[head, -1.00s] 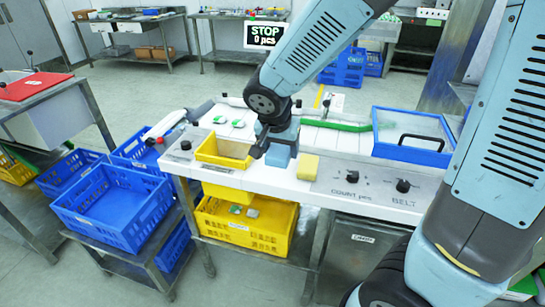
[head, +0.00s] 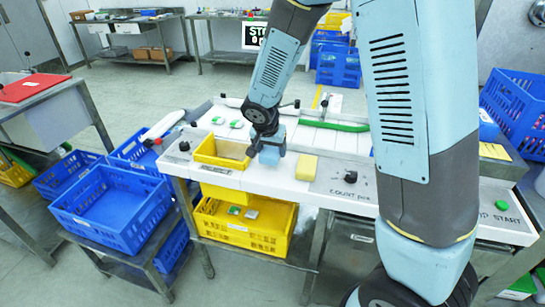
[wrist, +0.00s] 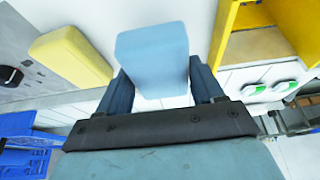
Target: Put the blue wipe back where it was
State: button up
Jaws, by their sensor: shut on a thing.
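The blue wipe (head: 270,157) is a light blue block at the left-middle of the white worktop. My gripper (head: 262,147) is shut on it, and the wrist view shows the blue wipe (wrist: 153,52) between the two dark fingers (wrist: 163,88). Whether it touches the worktop or hangs just above it I cannot tell. A yellow sponge-like block (head: 307,167) lies to its right, apart from it; it also shows in the wrist view (wrist: 72,55). A yellow bin (head: 222,152) stands just to its left.
Small green-and-white pieces (head: 236,124) lie behind the yellow bin. A grey panel with knobs (head: 348,184) is to the right of the yellow block. My arm covers much of the right side. Blue crates (head: 113,207) stand at the left, and a lower yellow crate (head: 244,224) sits beneath.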

jog(key=shift+w+f, duration=0.25)
jog(key=shift+f, duration=0.3)
notch_tip(320, 180, down, 3)
jog(key=shift+r, duration=0.2)
jog(key=o, duration=1.1)
jog(key=v, duration=1.2)
